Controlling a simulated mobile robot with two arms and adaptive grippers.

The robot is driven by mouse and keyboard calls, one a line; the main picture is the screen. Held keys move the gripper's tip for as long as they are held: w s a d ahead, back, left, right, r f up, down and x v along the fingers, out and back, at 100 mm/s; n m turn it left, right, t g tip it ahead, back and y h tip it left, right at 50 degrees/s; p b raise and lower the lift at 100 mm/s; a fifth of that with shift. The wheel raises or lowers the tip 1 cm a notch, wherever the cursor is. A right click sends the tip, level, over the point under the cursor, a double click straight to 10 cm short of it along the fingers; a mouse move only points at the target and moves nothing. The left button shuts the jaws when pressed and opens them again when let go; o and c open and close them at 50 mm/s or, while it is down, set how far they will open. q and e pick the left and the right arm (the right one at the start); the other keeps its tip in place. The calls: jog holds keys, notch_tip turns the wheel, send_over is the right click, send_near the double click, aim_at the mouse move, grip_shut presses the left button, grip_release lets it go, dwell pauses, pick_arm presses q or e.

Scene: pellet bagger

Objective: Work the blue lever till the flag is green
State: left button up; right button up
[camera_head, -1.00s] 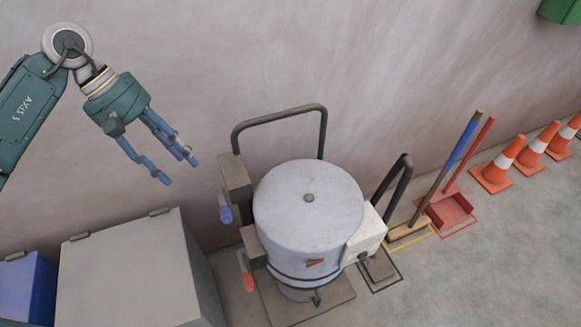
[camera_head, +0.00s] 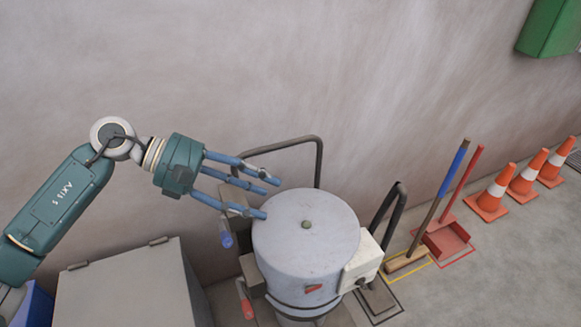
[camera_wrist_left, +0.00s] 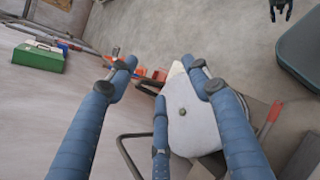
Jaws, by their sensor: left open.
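The blue lever (camera_head: 226,239) sticks out at the left side of the grey round-topped machine (camera_head: 305,235), below my left gripper. A red lever (camera_head: 245,303) sits lower on the same side; it also shows in the left wrist view (camera_wrist_left: 269,117). A small red flag (camera_head: 313,288) is on the machine's front. My left gripper (camera_head: 270,195) is open and empty, its blue fingers spread over the machine's upper left edge. I cannot make out the blue lever in the left wrist view. A dark claw-like gripper, seemingly my right one (camera_wrist_left: 279,8), is at that view's top edge, too small to read.
Bent dark handrails (camera_head: 318,160) stand behind and right of the machine. A grey lidded box (camera_head: 125,285) is at lower left. A broom (camera_head: 430,215), a red dustpan (camera_head: 448,240) and orange cones (camera_head: 490,195) line the wall at right.

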pick_arm(q)
jog(key=d+r+n+t+h, duration=0.2)
jog(key=d+r+n+h, duration=0.2)
jog(key=d+r, duration=0.2)
jog(key=shift+w+d+h, duration=0.2)
jog(key=shift+w+h, duration=0.1)
jog(key=shift+w, duration=0.05)
